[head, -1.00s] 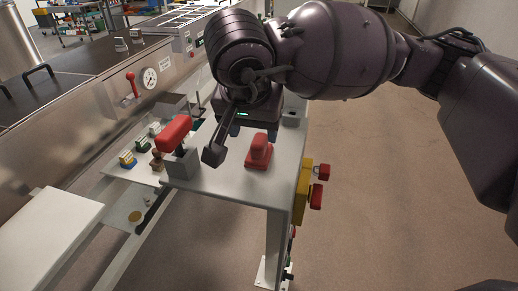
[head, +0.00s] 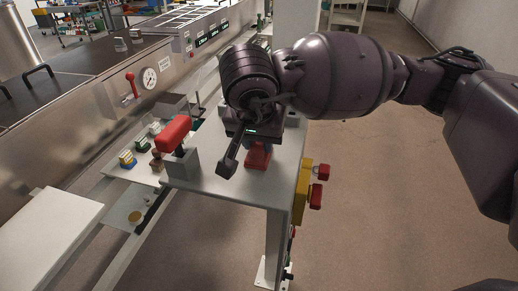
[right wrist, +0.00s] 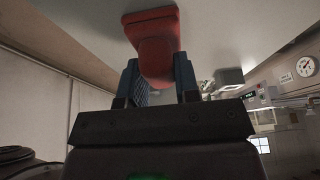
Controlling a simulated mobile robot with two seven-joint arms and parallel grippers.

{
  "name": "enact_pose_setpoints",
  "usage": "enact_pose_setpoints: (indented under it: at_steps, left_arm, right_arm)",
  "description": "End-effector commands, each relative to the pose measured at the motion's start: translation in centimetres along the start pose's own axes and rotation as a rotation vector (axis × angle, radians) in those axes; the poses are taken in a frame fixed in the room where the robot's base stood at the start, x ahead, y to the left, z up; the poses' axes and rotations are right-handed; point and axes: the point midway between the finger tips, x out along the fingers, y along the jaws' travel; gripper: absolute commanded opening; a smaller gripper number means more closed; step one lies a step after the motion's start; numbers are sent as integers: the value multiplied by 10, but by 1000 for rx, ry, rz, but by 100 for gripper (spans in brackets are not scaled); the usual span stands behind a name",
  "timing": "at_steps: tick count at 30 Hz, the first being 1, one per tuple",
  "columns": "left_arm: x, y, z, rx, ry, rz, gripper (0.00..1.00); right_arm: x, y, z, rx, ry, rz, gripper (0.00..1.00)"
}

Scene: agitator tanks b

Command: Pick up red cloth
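The red cloth (head: 257,158) is a small, bulky red piece on the light tabletop (head: 225,185); its far part is hidden by my right gripper (head: 258,143). In the right wrist view the cloth (right wrist: 155,38) shows a wide part and a narrower raised part. The blue fingers of my right gripper (right wrist: 157,76) are apart, one on each side of that narrower part. I see no clear squeeze on it. My left gripper is not in view.
A grey block with a red handle (head: 174,134) stands left of the cloth. Small coloured blocks (head: 128,160) lie farther left. A yellow box with red buttons (head: 303,190) is fixed to the table's right side. A gauge (head: 150,78) is on the steel wall.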

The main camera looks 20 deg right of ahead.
Motion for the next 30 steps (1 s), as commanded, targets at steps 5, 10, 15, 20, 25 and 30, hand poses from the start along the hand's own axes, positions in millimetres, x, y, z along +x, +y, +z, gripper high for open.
enact_pose_setpoints:
  at_steps: [5,10,15,20,25,30]
  left_arm:
    - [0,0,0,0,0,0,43]
    - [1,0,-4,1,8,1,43]
    - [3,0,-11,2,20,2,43]
    - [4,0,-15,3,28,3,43]
    - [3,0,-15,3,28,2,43]
    - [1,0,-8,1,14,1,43]
  right_arm:
    - [0,0,0,0,0,0,6]
    - [-2,0,-1,1,1,-1,6]
    - [-16,0,-7,2,3,-2,6]
    - [-46,0,-20,3,5,-4,6]
    - [-88,0,-37,3,4,-5,6]
    - [-127,0,-53,3,5,-3,6]
